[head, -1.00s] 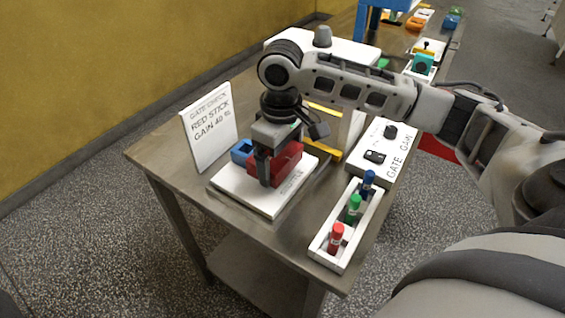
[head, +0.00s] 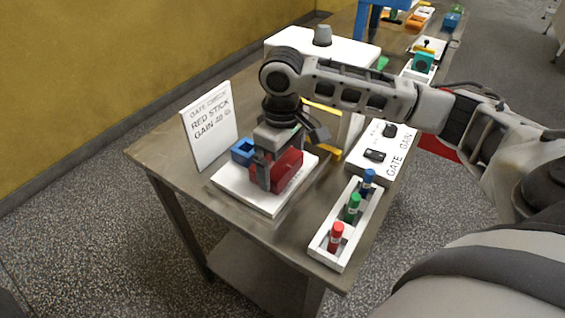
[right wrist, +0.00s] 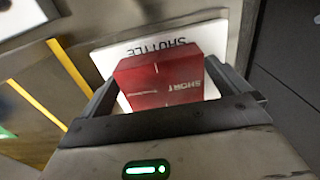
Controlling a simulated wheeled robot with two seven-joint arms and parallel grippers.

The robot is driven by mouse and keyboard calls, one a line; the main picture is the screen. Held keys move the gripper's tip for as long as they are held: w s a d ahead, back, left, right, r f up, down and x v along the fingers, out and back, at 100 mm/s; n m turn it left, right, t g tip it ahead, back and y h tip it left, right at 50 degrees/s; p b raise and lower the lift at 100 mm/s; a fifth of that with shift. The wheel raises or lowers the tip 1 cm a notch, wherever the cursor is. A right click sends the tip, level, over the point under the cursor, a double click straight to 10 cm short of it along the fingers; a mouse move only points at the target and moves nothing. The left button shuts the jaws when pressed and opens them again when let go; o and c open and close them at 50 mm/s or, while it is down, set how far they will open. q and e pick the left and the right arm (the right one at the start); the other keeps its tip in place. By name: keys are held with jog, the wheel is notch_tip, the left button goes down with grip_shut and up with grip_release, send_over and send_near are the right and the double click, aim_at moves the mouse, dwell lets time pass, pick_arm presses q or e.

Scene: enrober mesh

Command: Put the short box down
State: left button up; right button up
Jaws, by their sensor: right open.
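The short box is the red box (head: 289,168); in the right wrist view the red box (right wrist: 165,80) carries the word SHORT. It sits on the white board marked SHUTTLE (head: 240,196), which also shows in the right wrist view (right wrist: 115,57). My right gripper (head: 266,186) is over the box with a finger on either side of it. In the right wrist view the right gripper (right wrist: 170,98) is open, its fingers spread around the box. Whether a finger still touches the box is hard to tell. My left gripper is not in view.
A blue block with an opening (head: 242,151) sits beside the red box. A white tray (head: 324,262) holds red, green and blue sticks. A white GATE GAIN panel (head: 374,170) with knobs stands to the right.

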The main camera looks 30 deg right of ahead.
aim_at(282, 163)
notch_tip(282, 163, up, 11)
dwell(0.3)
jog(key=shift+f, duration=0.1)
dwell(0.4)
